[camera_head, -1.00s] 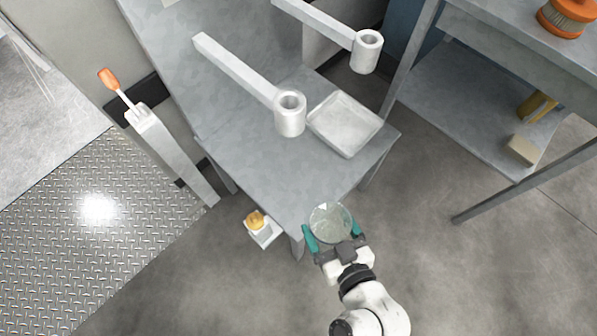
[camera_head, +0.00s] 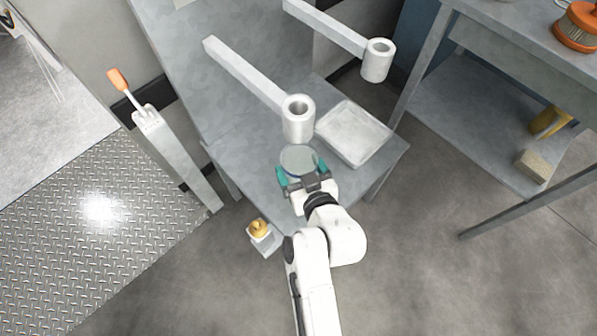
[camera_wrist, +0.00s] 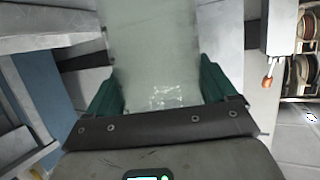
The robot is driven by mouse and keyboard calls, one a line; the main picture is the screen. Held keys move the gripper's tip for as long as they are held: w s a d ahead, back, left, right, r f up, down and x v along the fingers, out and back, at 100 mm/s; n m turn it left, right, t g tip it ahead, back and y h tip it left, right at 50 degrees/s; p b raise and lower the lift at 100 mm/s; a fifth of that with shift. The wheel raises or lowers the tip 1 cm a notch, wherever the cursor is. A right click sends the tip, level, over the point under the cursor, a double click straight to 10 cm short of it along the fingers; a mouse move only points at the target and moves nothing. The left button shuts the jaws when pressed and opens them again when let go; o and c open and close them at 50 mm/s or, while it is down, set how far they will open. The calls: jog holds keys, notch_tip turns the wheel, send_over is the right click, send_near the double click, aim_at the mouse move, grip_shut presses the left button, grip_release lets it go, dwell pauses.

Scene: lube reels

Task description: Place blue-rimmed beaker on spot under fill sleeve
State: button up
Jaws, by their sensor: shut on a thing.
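The clear glass beaker (camera_head: 299,160) is between the teal fingers of my gripper (camera_head: 300,172), which is shut on it. Its rim looks faintly blue-grey in the head view. It is over the grey bench (camera_head: 255,172), just in front of the nearer fill sleeve (camera_head: 298,122), a white tube on a long arm. I cannot tell whether its base touches the bench. In the wrist view the beaker (camera_wrist: 155,65) fills the middle, with my gripper (camera_wrist: 160,95) on both its sides. The spot under the sleeve cannot be made out.
A shallow grey tray (camera_head: 353,135) lies on the bench right of the beaker. A second sleeve (camera_head: 377,62) hangs behind it. A lever post (camera_head: 165,145) with an orange handle stands left. A small yellow-topped item (camera_head: 258,228) is by the bench's front edge. A shelf unit (camera_head: 480,110) stands right.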

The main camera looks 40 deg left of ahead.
aim_at(294, 165)
jog(key=shift+w+a, duration=0.1)
jog(key=shift+a, duration=0.2)
jog(key=shift+w+a+f+b, duration=0.1)
jog(key=shift+f+b, duration=0.65)
jog(key=shift+f, duration=0.95)
jog(key=shift+f, duration=0.1)
jog(key=shift+f, duration=0.15)
jog(key=o, duration=1)
jog(key=shift+r, duration=0.3)
jog(key=p+v, duration=0.2)
jog(key=v, duration=1)
